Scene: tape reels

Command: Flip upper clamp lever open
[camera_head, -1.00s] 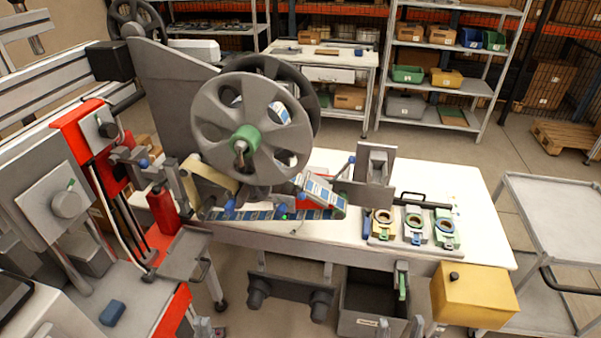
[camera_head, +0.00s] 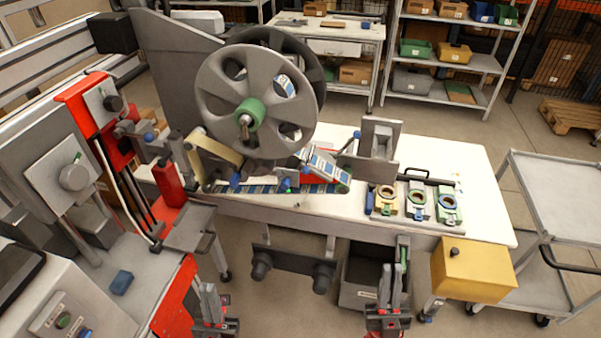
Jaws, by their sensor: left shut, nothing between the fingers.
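A large grey reel (camera_head: 218,98) stands upright on the machine. Its green hub (camera_head: 250,113) carries a short grey lever (camera_head: 244,124) at the centre, which looks to point downward. Whether this is the upper clamp lever I cannot tell for sure; a small blue-knobbed lever (camera_head: 150,137) also shows on the machine at the left. My left gripper (camera_head: 213,328) is shut and empty at the bottom edge, well below the reel and away from both levers.
A white bench (camera_head: 450,180) holds printed tape (camera_head: 262,189) and several coloured ring fixtures (camera_head: 417,199). A yellow box (camera_head: 473,270) hangs at its front right, and a grey bin (camera_head: 362,272) stands below. Red-framed machinery (camera_head: 88,105) fills the left. A grey cart (camera_head: 570,195) stands right.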

